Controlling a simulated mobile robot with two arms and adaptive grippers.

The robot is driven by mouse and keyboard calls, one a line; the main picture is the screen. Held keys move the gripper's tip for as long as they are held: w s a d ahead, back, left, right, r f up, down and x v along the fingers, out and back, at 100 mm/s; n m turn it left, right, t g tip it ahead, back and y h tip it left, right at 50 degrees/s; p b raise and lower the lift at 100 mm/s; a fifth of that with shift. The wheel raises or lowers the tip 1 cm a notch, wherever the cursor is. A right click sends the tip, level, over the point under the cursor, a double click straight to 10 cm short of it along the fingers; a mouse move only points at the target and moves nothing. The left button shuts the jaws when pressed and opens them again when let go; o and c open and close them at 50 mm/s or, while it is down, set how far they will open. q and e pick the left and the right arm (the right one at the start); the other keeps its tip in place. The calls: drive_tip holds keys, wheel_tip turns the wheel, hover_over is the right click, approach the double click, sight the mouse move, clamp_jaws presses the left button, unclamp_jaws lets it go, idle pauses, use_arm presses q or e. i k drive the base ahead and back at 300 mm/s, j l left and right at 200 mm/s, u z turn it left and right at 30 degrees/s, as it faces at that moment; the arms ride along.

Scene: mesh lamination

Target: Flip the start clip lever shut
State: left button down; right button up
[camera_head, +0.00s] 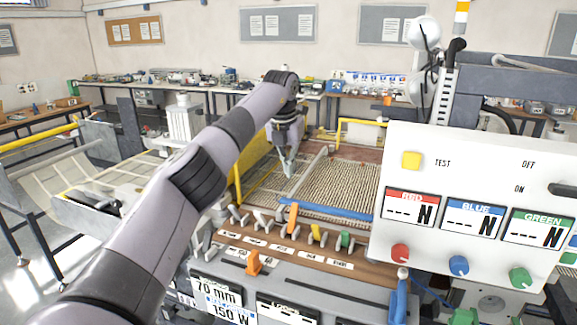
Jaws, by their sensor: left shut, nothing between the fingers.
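My left arm reaches in from the lower left across the machine. My left gripper (289,170) points down with its fingers together, holding nothing, above the back left edge of the tan mesh (345,188). A row of small clip levers stands along the brown strip at the front of the mesh. It includes an orange lever (292,217), a yellow lever (317,232) and a green lever (346,240). The gripper is behind this row and apart from it. I cannot tell which one is the start clip. The labels in front are too small to read.
A white control panel (470,200) with coloured displays and knobs blocks the right side. A blue bar (335,212) crosses the mesh front. An orange handle (254,262) stands on the front face. A yellow rail (360,123) is behind the mesh. Workbenches line the back wall.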

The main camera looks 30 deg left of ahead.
sight(345, 236)
drive_tip(key=k, duration=1)
